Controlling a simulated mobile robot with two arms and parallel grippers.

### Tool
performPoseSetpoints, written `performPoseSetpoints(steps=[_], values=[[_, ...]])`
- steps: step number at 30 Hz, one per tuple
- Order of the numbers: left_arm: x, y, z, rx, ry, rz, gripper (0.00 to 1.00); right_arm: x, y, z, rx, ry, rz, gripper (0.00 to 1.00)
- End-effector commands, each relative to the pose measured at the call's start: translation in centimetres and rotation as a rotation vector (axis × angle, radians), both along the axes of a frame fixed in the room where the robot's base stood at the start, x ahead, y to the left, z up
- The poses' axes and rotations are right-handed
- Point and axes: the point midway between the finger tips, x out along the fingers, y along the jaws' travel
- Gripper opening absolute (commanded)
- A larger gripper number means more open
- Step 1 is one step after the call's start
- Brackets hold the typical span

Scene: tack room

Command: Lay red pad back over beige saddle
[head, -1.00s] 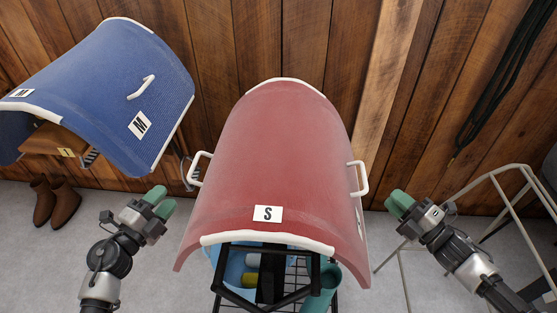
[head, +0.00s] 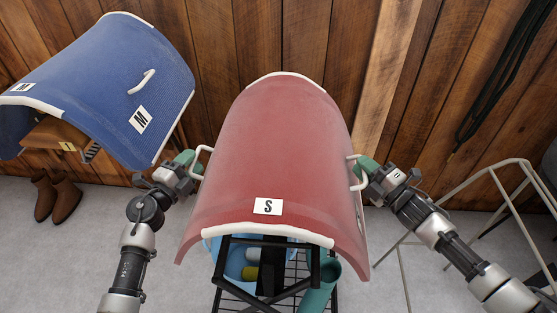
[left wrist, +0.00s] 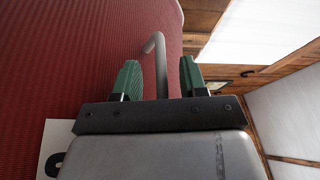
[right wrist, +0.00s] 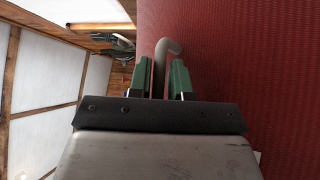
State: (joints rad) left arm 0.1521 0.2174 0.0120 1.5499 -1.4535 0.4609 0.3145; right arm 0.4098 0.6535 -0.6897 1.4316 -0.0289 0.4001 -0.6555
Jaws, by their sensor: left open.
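The red pad (head: 275,150), with white edging and an "S" label, lies arched over a black rack (head: 262,270). It has a pale handle on each side, the left handle (head: 200,162) and the right handle (head: 358,172). My left gripper (head: 192,162) is open with its green fingers either side of the left handle, which also shows in the left wrist view (left wrist: 160,70). My right gripper (head: 364,168) has its fingers close against the right handle, which also shows in the right wrist view (right wrist: 160,70). I cannot make out a beige saddle; the pad hides what lies beneath it.
A blue pad (head: 105,80) with "M" labels lies over a wooden support at the left. Brown boots (head: 55,198) stand below it. A pale tubular frame (head: 480,185) stands at the right. The plank wall is close behind the red pad.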

Motion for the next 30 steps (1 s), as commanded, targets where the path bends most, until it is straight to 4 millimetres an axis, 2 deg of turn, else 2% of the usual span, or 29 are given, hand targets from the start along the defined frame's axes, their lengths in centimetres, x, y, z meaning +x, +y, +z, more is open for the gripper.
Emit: performPoseSetpoints(steps=[10,13,18,30], values=[[0.24,-0.14,0.03,0.0,0.0,0.0,0.41,0.2,0.18,0.04,0.0,0.0,0.0,0.17],[0.23,-0.13,0.03,0.0,0.0,0.0,0.26,0.19,0.17,0.03,0.0,0.0,0.0,0.02],[0.23,-0.12,0.03,0.0,0.0,0.0,0.0,0.19,0.16,0.04,0.0,0.0,0.0,0.0],[0.25,-0.09,0.42,0.0,-0.001,0.0,0.0,0.22,0.14,0.51,-0.001,-0.005,0.0,0.0]])
